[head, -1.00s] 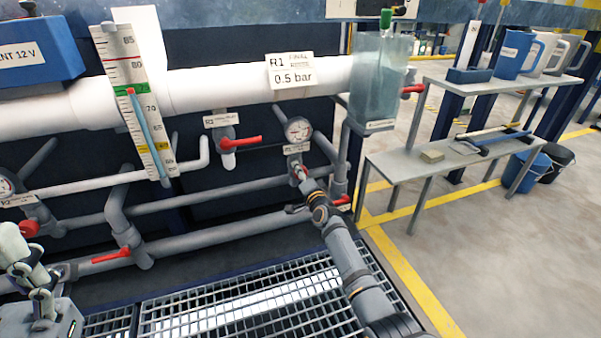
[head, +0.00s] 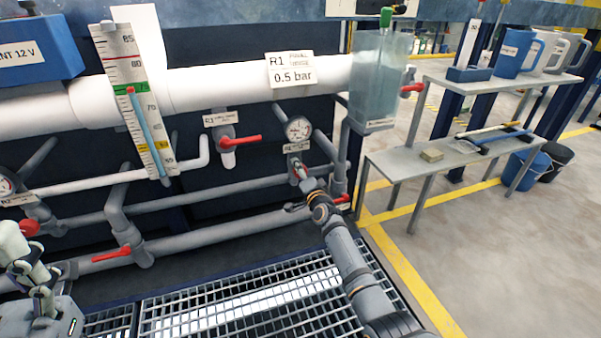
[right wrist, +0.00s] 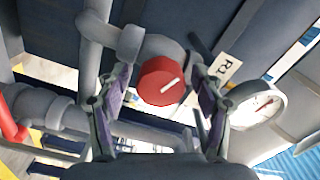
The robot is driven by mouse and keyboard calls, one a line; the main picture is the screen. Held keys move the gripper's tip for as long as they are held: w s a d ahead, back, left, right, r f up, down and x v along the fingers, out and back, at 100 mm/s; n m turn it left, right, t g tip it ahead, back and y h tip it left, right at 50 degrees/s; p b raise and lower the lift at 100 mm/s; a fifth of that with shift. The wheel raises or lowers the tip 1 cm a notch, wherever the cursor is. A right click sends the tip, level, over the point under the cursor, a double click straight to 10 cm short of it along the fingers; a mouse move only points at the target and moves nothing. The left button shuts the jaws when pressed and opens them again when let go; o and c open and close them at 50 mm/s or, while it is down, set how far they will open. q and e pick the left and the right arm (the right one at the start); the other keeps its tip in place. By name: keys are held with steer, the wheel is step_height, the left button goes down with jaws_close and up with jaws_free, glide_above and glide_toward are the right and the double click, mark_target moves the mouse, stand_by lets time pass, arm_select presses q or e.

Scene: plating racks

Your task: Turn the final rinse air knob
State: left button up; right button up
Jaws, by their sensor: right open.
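The final rinse air knob is a round red knob with a white mark, in the right wrist view (right wrist: 162,82). In the head view a little of its red shows (head: 299,172), below the round gauge (head: 298,129) on the R1 line. My right gripper (head: 309,185) reaches it from below right. In the right wrist view the two fingers (right wrist: 159,77) are apart, one on each side of the knob, with gaps visible. The knob's white mark slants up to the right. My left gripper (head: 38,300) is at the lower left edge, away from the knob; its fingers are unclear.
A pipe with a red lever valve (head: 240,140) runs left of the gauge, and another red lever (head: 112,251) sits lower left. A clear tank (head: 378,80) stands right of the gauge. A metal grating (head: 250,300) lies below. A shelf stands at the right.

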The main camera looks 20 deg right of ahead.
steer(key=s, duration=1.2)
steer(key=shift+d, duration=0.2)
